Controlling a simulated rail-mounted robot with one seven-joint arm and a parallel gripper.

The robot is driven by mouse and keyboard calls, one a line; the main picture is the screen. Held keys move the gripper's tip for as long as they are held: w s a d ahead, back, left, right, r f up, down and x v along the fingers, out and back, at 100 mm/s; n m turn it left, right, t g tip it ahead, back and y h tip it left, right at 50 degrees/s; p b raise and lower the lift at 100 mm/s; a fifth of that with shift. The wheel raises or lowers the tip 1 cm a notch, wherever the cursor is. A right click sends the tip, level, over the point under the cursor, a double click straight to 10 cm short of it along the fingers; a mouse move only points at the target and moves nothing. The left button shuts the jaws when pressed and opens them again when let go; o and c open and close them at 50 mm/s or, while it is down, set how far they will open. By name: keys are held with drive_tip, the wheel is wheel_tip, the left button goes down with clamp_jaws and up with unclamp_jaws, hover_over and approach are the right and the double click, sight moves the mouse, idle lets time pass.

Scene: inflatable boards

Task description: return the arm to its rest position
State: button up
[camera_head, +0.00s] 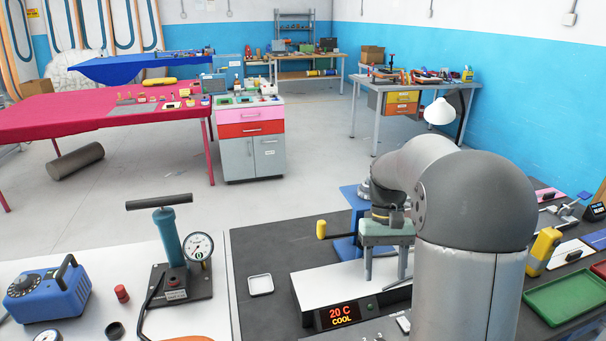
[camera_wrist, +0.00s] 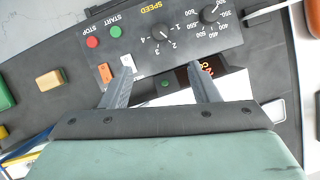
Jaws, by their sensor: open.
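My arm (camera_head: 465,240) rises at the right of the head view and bends down toward the bench. My gripper (camera_head: 386,268) hangs fingers-down over the white-topped unit with the "20 C COOL" display (camera_head: 346,314). In the wrist view my gripper (camera_wrist: 161,72) has its two grey fingers spread apart, with nothing between them. Beyond the fingertips is a dark control panel (camera_wrist: 150,50) with start and stop buttons and a speed knob. The fingers appear above these things; whether they touch anything is hard to tell.
A blue stand (camera_head: 343,250) is close behind my gripper. A pump with a gauge (camera_head: 170,245) and a blue dial box (camera_head: 48,290) stand on the left bench. A small white tray (camera_head: 260,285), yellow device (camera_head: 543,250) and green tray (camera_head: 568,297) lie around. Open floor lies beyond.

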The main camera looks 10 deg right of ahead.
drive_tip(key=s+a+f+n+t, duration=0.1)
drive_tip(key=s+a+t, duration=0.1)
drive_tip(key=s+a, duration=0.4)
drive_tip(key=s+a+f+n+t, duration=0.1)
drive_tip(key=s+a+t, duration=0.2)
drive_tip(key=s, duration=0.9)
drive_tip(key=a, duration=0.3)
drive_tip(key=shift+f+h, duration=0.25)
drive_tip(key=shift+h, duration=0.15)
